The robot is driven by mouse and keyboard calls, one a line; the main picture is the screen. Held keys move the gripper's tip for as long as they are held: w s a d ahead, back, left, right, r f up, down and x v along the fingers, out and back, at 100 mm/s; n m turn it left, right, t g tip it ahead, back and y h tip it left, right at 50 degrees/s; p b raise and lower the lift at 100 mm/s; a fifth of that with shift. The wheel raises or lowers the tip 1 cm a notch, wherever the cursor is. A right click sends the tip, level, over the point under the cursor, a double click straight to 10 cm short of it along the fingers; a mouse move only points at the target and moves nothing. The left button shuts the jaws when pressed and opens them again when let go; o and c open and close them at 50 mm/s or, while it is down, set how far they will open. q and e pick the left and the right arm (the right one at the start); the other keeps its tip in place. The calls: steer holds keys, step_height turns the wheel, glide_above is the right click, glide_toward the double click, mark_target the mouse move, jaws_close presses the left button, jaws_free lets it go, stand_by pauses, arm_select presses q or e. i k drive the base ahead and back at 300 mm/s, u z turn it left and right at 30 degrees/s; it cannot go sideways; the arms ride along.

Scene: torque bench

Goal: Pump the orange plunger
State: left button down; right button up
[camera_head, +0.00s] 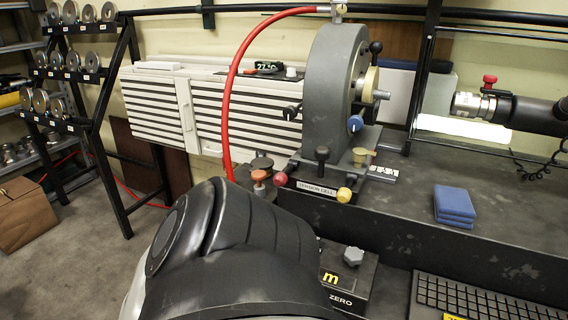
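The orange plunger (259,177) is a small orange knob on a dark stem. It stands upright at the front left corner of the bench, beside the lower end of the red hose (229,105). A large black link of one of my arms rises from the bottom of the view, just in front of the plunger, and hides the bench area below it. I cannot tell whether the link touches anything. Neither gripper's fingers show in this view.
A black cylinder (530,112) juts in at right.

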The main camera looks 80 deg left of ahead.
mark_target(258, 175)
steer(key=k, duration=0.7)
steer(key=u, duration=1.3)
